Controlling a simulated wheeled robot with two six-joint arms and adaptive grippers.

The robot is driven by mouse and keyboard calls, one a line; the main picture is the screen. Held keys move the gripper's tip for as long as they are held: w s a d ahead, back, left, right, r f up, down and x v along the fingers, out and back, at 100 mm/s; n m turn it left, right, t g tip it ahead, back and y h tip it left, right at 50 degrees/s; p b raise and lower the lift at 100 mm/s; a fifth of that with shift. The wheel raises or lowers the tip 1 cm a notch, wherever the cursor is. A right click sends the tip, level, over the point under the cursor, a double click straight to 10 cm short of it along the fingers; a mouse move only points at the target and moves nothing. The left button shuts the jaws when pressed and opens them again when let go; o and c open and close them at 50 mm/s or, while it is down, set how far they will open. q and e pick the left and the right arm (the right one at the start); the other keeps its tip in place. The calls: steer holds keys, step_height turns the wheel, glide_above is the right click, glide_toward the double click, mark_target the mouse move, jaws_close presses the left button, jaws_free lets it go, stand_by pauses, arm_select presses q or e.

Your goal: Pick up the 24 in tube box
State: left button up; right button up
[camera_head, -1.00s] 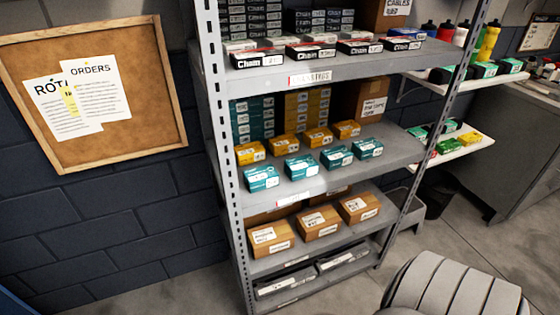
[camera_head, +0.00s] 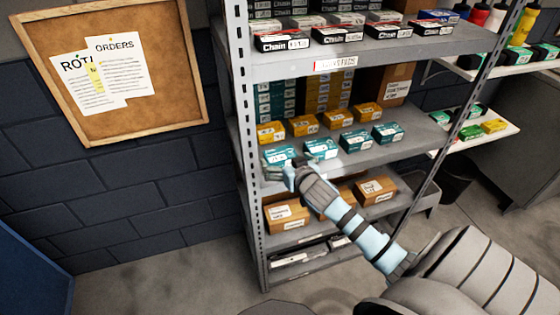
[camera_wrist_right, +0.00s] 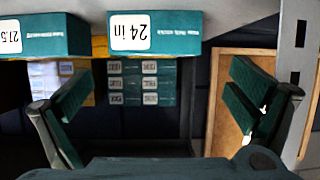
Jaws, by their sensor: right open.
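The 24 in tube box (camera_head: 278,156) is a teal box with a white label. It is the leftmost of the front row of teal boxes on the middle shelf in the head view. In the right wrist view the box (camera_wrist_right: 155,32) shows its "24 in" label at the top centre. My right gripper (camera_head: 282,168) is in front of this box and partly covers it in the head view. In the right wrist view the gripper's fingers (camera_wrist_right: 160,88) are spread wide with nothing between them, apart from the box. My left gripper is not in view.
A teal box labelled 27.5 (camera_wrist_right: 40,34) stands beside it. Yellow boxes (camera_head: 303,126) sit behind the teal row. Brown boxes (camera_head: 287,214) are on the shelf below. The shelf's upright post (camera_head: 246,130) is just left, with a corkboard (camera_head: 150,105) on the wall beyond.

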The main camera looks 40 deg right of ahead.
mark_target(282, 156)
steer(key=shift+x, duration=1.05)
steer(key=x, duration=0.1)
steer(key=b+x, duration=0.1)
steer(key=x, duration=0.3)
steer(key=shift+d+f+b, duration=0.15)
steer(key=shift+d+b, duration=0.1)
steer(key=shift+b, duration=0.05)
steer(key=shift+s, duration=0.15)
steer(key=c, duration=1.3)
